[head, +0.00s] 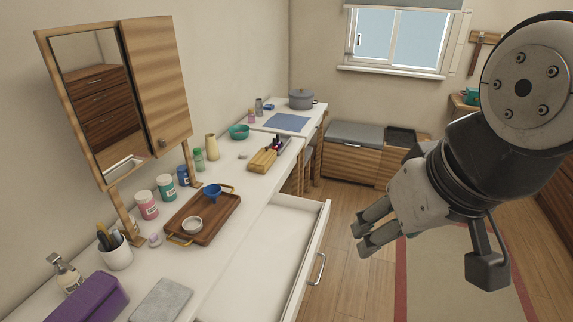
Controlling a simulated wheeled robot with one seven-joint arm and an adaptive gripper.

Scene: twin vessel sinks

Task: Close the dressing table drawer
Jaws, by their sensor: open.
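The dressing table (215,248) is a long white table along the left wall. Its white drawer (262,250) is pulled out on the right side, with an empty-looking inside and a metal handle (317,268) on its front. The near end of the drawer is cut off by the bottom of the picture. My gripper (362,241) is open and empty. It is to the right of the drawer front in the picture, apart from the handle, with its fingers pointing left and down.
On the table stand a wooden tray (218,226) with a blue funnel and a small bowl, several jars, a pen cup (115,252), a purple case (90,300) and a mirror cabinet (158,85). A bench (356,165) stands at the back. Wooden floor (350,290) is free beside the drawer.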

